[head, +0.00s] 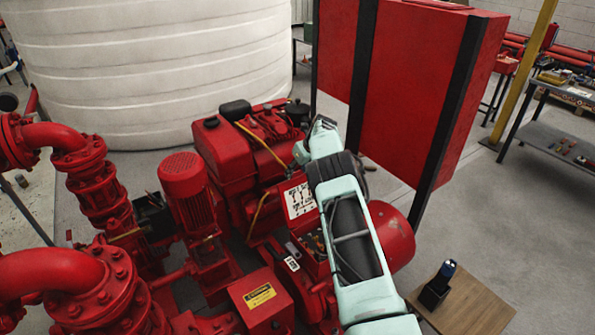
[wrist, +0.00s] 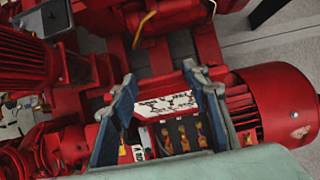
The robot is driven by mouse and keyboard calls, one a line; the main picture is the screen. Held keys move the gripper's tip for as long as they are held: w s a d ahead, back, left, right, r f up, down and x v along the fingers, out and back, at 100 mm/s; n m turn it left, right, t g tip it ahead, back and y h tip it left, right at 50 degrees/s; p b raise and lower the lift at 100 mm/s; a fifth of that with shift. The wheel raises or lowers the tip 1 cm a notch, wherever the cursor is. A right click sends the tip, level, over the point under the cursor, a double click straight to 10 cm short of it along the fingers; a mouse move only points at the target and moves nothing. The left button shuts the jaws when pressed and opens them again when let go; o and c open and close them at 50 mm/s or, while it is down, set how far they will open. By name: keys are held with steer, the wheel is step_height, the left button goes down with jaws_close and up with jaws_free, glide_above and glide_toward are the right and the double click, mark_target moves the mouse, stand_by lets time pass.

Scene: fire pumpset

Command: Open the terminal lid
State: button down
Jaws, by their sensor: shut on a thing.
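The terminal lid (head: 299,200) is a red plate whose visible face bears a white sheet with black diagrams. It stands raised at the far side of the terminal box (head: 313,243), so the box is uncovered and its terminals show. In the wrist view, the lid (wrist: 168,103) spans between the two blue-grey fingers of my gripper (wrist: 160,75), which is shut on its side edges. Dark terminals with brass-coloured parts (wrist: 181,134) show below it. In the head view, my arm covers the right side of the box and hides much of the gripper.
The red motor (head: 392,234) is right of the box. The engine (head: 235,150) and upright pump motor (head: 187,190) crowd the left. A tall red cabinet (head: 410,85) stands behind. A small wooden table (head: 470,305) is at lower right; open floor lies beyond it.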

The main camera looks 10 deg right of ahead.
steer(key=c, duration=1.2)
jaws_free()
steer(key=shift+w+a+r, duration=0.1)
steer(key=shift+w+r, duration=0.1)
steer(key=shift+r, duration=0.3)
steer(key=shift+o, duration=0.6)
steer(key=shift+s+f, duration=0.1)
steer(key=shift+f, duration=0.15)
steer(key=shift+s+r, duration=0.1)
steer(key=shift+r, duration=0.05)
steer(key=v, duration=1.1)
steer(key=shift+r, duration=0.3)
steer(key=shift+s, duration=0.1)
